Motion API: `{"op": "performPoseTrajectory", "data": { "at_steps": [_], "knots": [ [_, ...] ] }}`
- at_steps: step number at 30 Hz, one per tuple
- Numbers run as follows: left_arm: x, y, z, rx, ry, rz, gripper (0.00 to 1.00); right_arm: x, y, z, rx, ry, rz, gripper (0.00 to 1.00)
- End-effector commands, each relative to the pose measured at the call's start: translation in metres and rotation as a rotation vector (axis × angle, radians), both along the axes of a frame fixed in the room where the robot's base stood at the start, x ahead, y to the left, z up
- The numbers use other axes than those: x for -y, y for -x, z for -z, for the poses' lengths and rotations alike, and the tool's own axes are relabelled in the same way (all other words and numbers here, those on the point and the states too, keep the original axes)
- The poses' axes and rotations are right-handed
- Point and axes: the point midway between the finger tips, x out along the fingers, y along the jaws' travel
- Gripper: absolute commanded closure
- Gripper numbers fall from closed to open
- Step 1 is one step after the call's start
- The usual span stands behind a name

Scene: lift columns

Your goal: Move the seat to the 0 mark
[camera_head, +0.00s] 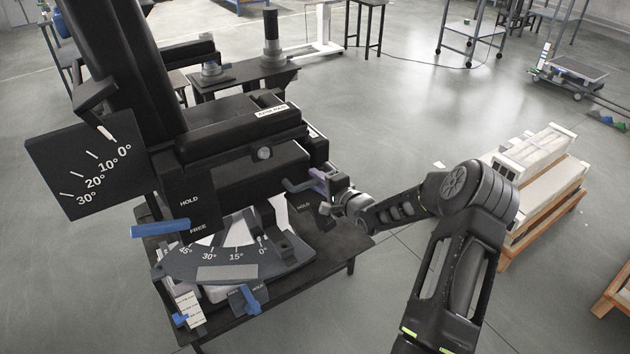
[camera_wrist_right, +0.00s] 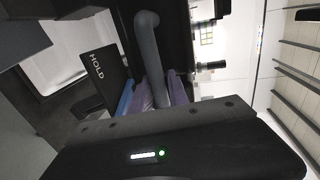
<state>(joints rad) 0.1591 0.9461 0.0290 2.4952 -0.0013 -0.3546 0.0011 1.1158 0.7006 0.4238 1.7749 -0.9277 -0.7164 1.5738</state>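A black machine (camera_head: 235,130) stands at left on a dark table. Its upper plate (camera_head: 75,185) has marks from 0° to 30°, with a pale pointer (camera_head: 105,132) above them. Below, a curved scale (camera_head: 190,264) reads from 45° to 0°; a black block (camera_head: 292,248) stands by its 0° end. I cannot tell which part is the seat. My right gripper (camera_head: 319,181), with purple fingers, is at a grey bent handle (camera_head: 296,187). In the right wrist view, the handle (camera_wrist_right: 151,50) runs between the fingers (camera_wrist_right: 163,94), which appear closed on it. The left gripper is out of view.
Blue levers (camera_head: 160,228) (camera_head: 250,299) stand by HOLD/FREE labels. A HOLD plate (camera_wrist_right: 97,75) is close to the fingers in the wrist view. A pallet with pale boxes (camera_head: 540,170) stands at right. The floor between is clear.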

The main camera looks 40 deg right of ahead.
Motion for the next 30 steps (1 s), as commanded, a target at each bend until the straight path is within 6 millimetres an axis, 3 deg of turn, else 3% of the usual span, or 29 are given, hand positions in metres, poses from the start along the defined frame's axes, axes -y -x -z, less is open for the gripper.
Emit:
{"op": "performPoseTrajectory", "data": {
  "at_steps": [7,17,30],
  "knots": [
    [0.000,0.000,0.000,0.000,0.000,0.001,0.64,0.000,0.000,0.000,-0.001,0.000,0.000,0.60],
    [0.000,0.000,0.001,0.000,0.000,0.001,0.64,-0.001,0.004,0.000,-0.002,-0.002,-0.002,0.60],
    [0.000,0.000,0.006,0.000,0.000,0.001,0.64,-0.005,0.065,-0.013,-0.002,0.001,0.000,0.60]
  ]
}}
